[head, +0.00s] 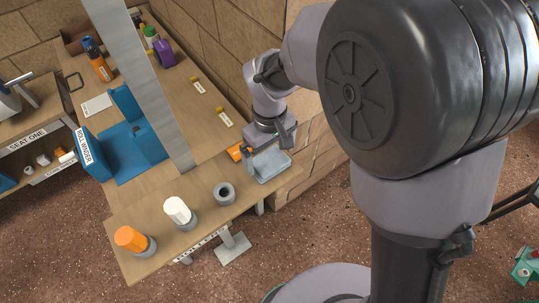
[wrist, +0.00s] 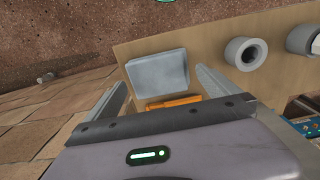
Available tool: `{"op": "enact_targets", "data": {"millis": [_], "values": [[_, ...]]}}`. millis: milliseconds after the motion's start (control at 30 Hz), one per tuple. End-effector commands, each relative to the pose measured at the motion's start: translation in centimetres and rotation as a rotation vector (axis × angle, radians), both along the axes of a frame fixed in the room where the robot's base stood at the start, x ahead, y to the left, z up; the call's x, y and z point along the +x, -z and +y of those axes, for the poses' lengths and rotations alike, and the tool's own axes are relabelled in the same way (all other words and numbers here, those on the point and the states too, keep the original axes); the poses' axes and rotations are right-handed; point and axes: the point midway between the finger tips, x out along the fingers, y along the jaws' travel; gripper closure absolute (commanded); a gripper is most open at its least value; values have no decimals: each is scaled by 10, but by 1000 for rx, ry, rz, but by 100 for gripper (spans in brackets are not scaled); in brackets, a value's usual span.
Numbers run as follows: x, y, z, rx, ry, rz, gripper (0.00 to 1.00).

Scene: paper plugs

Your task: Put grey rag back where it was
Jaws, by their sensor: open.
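A pale grey-blue rectangular piece (head: 270,166) lies on the bench near its right edge. It also shows in the wrist view (wrist: 157,82). I cannot tell whether it is the folded grey rag or a shallow tray; no other grey cloth is clear to me. My gripper (head: 270,150) is over this piece, pointing down. In the wrist view the open fingers (wrist: 161,78) stand apart on either side of its near part, with nothing seen clamped between them. An orange thing (head: 235,152) lies close beside the gripper, partly hidden by it.
An empty grey ring holder (head: 224,194), a white plug (head: 177,209) and an orange plug (head: 130,238) stand along the bench front. A blue roll winder (head: 130,150), bottles and labels are farther back. A metal post (head: 150,80) rises left of my arm.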

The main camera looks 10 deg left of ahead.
Motion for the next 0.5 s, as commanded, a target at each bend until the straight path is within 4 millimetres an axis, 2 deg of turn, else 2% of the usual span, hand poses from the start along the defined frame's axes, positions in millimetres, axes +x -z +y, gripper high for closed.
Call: {"op": "enact_targets", "data": {"millis": [33, 200, 333, 500], "values": [[1, -20, 1, 3, 0, -5, 0], [1, -69, 0, 2, 0, -3, 0], [0, -93, 0, 2, 0, -3, 0], [0, -103, 0, 0, 0, 0, 0]]}}
